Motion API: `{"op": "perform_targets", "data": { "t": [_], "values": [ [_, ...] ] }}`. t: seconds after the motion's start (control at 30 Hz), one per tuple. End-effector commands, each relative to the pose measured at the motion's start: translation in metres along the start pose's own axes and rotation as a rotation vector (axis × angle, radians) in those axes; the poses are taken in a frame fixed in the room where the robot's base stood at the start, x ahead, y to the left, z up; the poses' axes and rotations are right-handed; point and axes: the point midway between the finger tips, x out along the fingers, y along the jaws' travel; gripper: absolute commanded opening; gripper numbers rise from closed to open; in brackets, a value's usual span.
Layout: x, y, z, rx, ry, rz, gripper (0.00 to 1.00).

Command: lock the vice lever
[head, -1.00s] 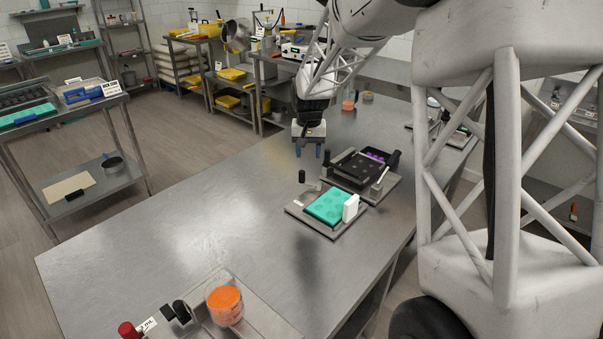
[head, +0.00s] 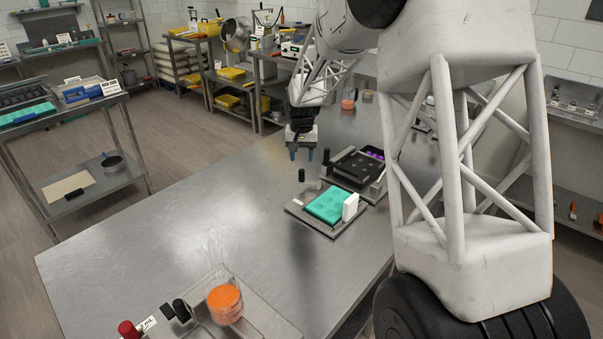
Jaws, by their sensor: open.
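A vice (head: 293,209) with a flat metal base stands on the steel table and holds a teal mould (head: 325,205) against a white block (head: 350,207). The vice lever's black knob (head: 302,176) stands upright at the vice's back left corner. My gripper (head: 302,155) points down above the table, behind the lever knob.
A second fixture with a black mould (head: 352,168) and its own black knob (head: 326,155) stands right behind the vice. A depositor with an orange-filled cup (head: 225,303) is at the table's front. The table's left side (head: 170,230) is clear.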

Motion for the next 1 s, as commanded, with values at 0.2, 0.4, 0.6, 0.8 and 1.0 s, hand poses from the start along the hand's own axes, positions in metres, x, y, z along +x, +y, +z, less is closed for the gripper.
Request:
{"op": "perform_targets", "data": {
  "t": [0.2,0.4,0.6,0.8,1.0],
  "values": [
    [0.023,0.000,0.000,0.000,-0.002,0.001,0.49],
    [0.047,0.000,0.000,0.000,-0.002,0.000,0.49],
    [0.065,0.000,0.001,0.000,-0.002,0.001,0.49],
    [0.070,0.000,0.000,0.000,0.000,0.000,0.49],
    [0.070,0.000,0.000,0.000,0.000,0.000,0.49]
  ]
}}
